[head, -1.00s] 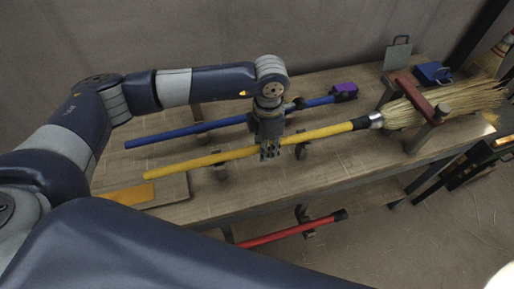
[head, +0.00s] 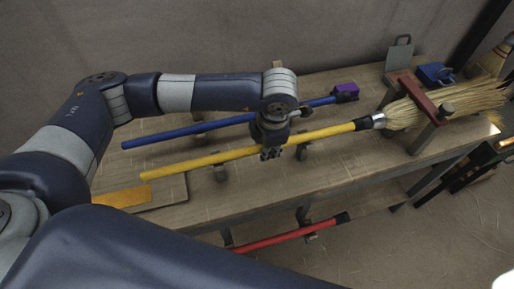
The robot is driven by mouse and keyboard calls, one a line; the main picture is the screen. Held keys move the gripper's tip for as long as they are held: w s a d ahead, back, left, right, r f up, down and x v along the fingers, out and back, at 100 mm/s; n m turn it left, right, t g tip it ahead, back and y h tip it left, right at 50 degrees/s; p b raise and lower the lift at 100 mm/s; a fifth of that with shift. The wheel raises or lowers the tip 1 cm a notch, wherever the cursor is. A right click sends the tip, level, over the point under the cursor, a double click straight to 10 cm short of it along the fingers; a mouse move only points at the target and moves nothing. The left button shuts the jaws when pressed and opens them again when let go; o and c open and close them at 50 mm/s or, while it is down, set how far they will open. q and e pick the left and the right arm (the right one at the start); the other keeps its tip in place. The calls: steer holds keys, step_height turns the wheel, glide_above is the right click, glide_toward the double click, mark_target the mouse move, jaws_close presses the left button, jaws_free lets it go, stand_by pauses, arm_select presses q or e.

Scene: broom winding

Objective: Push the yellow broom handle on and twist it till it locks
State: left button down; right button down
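The yellow broom handle (head: 205,162) lies slantwise along the bench, resting on dark supports. Its black right end (head: 362,124) meets the metal collar (head: 378,120) of the straw broom head (head: 450,103); I cannot tell how deep it sits. The broom head lies under a red clamp bar (head: 417,95). My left gripper (head: 270,153) is over the middle of the yellow handle, fingers pointing down at it. It hides a short stretch of the handle, and whether the fingers are closed on it cannot be seen. My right gripper is out of view.
A blue handle (head: 190,131) with a purple block (head: 346,91) at its end lies behind. A red handle (head: 285,238) is lower, at the front. A blue box (head: 436,73) stands at the back right. A yellow-orange plate (head: 124,197) lies at the bench's left end.

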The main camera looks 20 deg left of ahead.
arm_select(q)
steer(key=shift+w+d+r, duration=0.15)
steer(key=shift+d, duration=0.1)
steer(key=shift+t+y+b, duration=0.6)
steer(key=shift+t+b, duration=0.6)
steer(key=shift+b, duration=0.9)
steer(key=shift+b, duration=0.3)
steer(key=shift+t+y+b, duration=0.7)
steer(key=shift+t+b, duration=0.3)
steer(key=shift+b, duration=0.95)
steer(key=shift+t, duration=0.3)
